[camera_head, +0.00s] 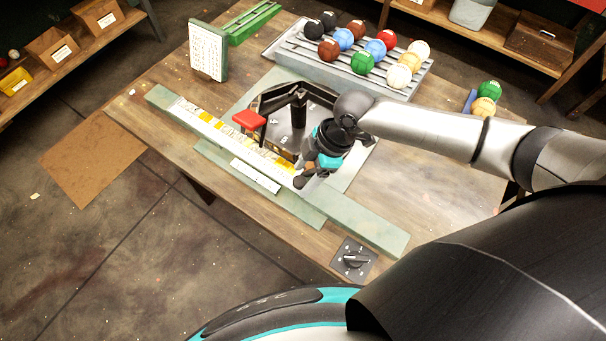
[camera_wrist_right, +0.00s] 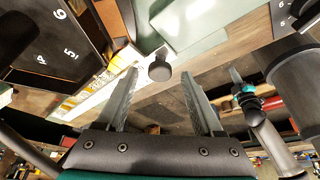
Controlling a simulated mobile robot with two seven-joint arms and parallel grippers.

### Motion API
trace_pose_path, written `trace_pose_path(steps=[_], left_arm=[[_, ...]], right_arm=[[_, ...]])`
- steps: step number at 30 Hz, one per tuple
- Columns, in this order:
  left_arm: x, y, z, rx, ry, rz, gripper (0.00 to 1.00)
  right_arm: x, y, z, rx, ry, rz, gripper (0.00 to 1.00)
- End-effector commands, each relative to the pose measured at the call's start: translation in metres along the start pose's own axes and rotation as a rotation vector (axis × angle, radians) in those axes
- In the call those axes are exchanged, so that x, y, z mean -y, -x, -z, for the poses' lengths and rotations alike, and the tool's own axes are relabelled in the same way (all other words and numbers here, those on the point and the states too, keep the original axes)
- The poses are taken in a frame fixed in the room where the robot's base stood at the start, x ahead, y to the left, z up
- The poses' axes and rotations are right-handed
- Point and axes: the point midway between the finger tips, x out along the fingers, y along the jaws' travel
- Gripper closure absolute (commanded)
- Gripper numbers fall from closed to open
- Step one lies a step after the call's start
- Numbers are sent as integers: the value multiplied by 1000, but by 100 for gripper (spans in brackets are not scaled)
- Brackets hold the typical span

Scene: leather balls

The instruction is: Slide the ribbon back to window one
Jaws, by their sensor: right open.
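The ribbon (camera_head: 222,128) is a pale strip with yellow and white patches, lying along a long green rail (camera_head: 370,228) at the table's front. In the right wrist view the ribbon (camera_wrist_right: 92,92) runs beyond the left finger. My right gripper (camera_head: 303,178) hangs over the right part of the strip, and my own wrist hides part of it. In the right wrist view the gripper (camera_wrist_right: 160,103) is open, and a dark round knob (camera_wrist_right: 159,68) shows ahead between its fingers, not gripped. I cannot tell which window is number one. My left gripper is not in view.
A dark many-sided tray (camera_head: 273,101) with a red-ended lever (camera_head: 249,120) stands just behind the rail. Several coloured balls (camera_head: 362,62) sit on a slatted rack at the back. A white board (camera_head: 208,52) stands back left. A dial plate (camera_head: 353,259) lies near the front edge.

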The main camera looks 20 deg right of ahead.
Motion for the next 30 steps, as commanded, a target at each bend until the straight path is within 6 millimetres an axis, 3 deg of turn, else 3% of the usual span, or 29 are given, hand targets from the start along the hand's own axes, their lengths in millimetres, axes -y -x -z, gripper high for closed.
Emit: trace_pose_path(steps=[12, 30], left_arm=[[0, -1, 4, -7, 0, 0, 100], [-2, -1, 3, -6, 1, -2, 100]], right_arm=[[0, -10, 0, 0, 1, -1, 32], [0, -9, 0, 0, 0, -1, 98]])
